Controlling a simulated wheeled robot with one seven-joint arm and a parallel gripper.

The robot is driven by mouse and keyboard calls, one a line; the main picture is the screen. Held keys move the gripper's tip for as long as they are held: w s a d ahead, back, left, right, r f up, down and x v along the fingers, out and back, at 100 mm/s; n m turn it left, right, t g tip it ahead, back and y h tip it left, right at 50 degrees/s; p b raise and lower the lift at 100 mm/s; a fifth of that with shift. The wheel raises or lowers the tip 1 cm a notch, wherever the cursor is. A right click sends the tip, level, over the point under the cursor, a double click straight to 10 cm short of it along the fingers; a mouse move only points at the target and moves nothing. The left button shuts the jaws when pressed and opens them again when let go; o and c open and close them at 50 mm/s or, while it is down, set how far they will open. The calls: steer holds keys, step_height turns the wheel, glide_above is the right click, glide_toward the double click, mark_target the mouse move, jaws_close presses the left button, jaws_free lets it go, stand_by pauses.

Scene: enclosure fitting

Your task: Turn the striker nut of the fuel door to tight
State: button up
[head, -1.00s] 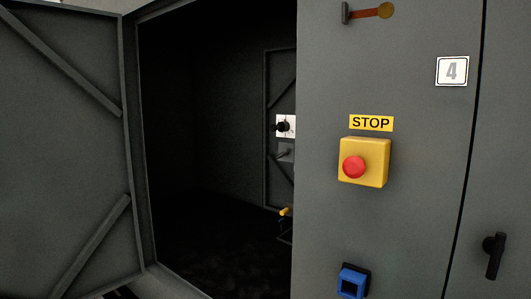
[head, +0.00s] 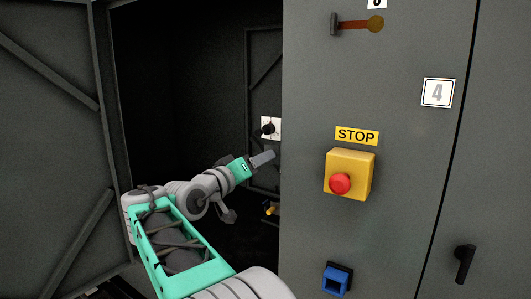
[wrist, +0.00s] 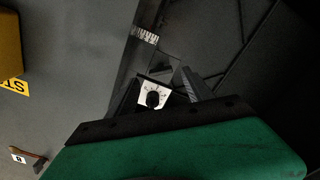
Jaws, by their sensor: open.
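My gripper (head: 262,159) is inside the dark open cabinet in the head view, its jaws pointing right toward the inner panel (head: 262,80). It is open and I see nothing between the fingers. A black knob (head: 268,129) on a white plate sits just above the fingertips on that panel. The same white plate with its black knob also shows in the wrist view (wrist: 152,98), beyond the gripper's dark edge. I cannot make out the striker nut for certain; the fittings near the fingertips are dark and partly hidden by the gripper.
A yellow box with a red STOP button (head: 349,174) stands out from the grey front panel, right of the opening. A blue fitting (head: 336,280) is below it. An open door (head: 50,150) bounds the left. A small yellow part (head: 271,209) is low inside.

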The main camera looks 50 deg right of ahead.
steer(key=d+p, duration=0.1)
steer(key=d, duration=0.3)
steer(key=shift+w+d, duration=0.15)
steer(key=shift+w, duration=0.05)
steer(key=shift+c, duration=0.6)
jaws_close()
